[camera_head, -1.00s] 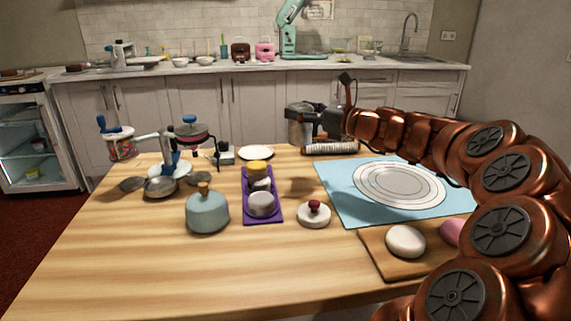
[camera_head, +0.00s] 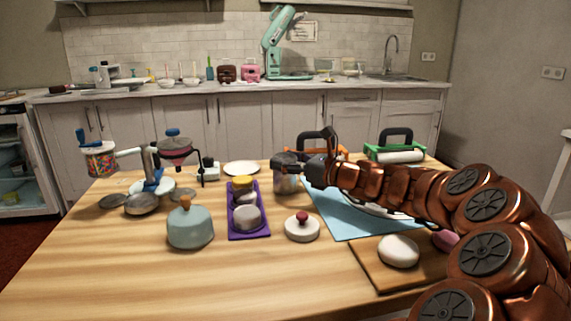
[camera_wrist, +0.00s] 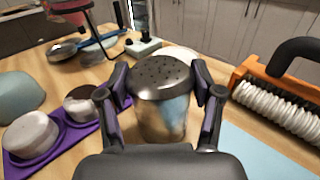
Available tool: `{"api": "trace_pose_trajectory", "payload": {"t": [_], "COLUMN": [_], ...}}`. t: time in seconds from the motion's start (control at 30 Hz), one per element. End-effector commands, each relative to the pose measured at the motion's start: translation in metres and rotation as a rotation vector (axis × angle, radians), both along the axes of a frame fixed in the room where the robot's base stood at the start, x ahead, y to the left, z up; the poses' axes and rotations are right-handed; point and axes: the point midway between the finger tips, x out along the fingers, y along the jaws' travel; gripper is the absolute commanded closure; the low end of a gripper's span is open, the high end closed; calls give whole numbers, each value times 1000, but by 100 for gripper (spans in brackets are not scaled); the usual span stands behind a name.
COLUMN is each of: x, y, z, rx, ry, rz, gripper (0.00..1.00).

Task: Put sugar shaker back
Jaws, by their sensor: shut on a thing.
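The sugar shaker (camera_wrist: 163,110), a metal cylinder with a dark perforated lid, stands upright between the fingers of my gripper (camera_wrist: 161,92). A finger presses each side of it. In the head view, the shaker (camera_head: 287,183) is right of the purple tray (camera_head: 263,232), and my gripper (camera_head: 312,170) reaches it from the right. The near end of the tray (camera_wrist: 45,164) shows in the wrist view, left of my gripper. I cannot tell whether the shaker's base touches the table.
A blue mat (camera_head: 350,225) lies beneath my arm. An orange-framed roller (camera_wrist: 285,100) stands right of the shaker, and a white plate (camera_head: 241,168) lies behind it. A red-knobbed white disc (camera_head: 302,231) is in front. The left front of the table is clear.

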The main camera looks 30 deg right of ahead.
Motion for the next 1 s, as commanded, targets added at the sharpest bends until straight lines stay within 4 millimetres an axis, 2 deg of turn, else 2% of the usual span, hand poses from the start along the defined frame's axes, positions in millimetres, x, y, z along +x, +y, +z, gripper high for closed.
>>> {"api": "trace_pose_trajectory", "payload": {"t": [0.23,0.27,0.5,0.9,1.0], "x": [0,0,0,0,-7], "y": [0,0,0,0,-4], "z": [-1,-1,-2,1,2], "rx": [0,0,-1,-2,0], "ry": [-1,-1,0,0,0], "rz": [0,1,0,0,-1], "gripper": [80,33,9,9,9]}}
